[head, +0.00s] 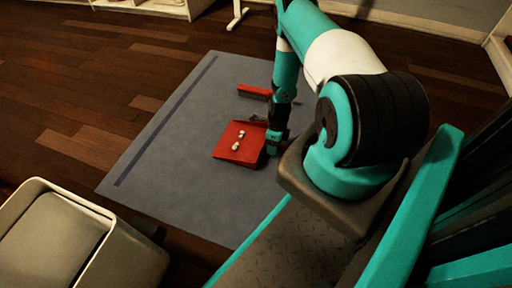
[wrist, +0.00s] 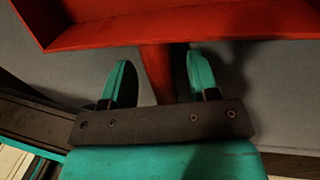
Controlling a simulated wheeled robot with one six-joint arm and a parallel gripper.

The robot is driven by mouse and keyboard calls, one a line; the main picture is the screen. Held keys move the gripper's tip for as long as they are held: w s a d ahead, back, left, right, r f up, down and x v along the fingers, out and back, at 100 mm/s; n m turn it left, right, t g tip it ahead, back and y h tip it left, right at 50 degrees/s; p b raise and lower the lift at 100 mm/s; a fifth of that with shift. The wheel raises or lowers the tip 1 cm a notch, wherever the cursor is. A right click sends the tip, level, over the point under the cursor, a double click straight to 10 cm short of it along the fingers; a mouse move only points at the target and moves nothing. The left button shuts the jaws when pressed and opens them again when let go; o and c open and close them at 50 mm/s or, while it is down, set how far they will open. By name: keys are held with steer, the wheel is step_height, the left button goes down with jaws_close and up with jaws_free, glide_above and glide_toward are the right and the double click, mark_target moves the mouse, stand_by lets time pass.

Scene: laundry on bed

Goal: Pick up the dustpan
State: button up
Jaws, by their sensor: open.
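The red dustpan (head: 236,143) lies on the grey mat, with a few small whitish bits on its pan. In the wrist view its red pan (wrist: 180,22) fills the top, and its handle (wrist: 155,72) runs down toward my gripper. My gripper (wrist: 160,75) is open, with one teal finger on each side of the handle. A gap shows between the left finger and the handle; the right finger is closer to it. In the head view my gripper (head: 274,143) is at the pan's right edge, and the arm hides much of the handle.
A red brush-like object (head: 255,91) lies on the grey mat (head: 165,165) behind the dustpan. A pale bin (head: 125,252) stands at the lower left. White furniture (head: 150,7) is at the back. The mat's left side is clear.

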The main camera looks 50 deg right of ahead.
steer(key=shift+f, duration=0.15)
steer(key=shift+c, duration=0.5)
jaws_close()
step_height(320, 180, up, 22)
steer(key=t+p, duration=0.1)
steer(key=p, duration=1.1)
steer(key=shift+y+p, duration=0.3)
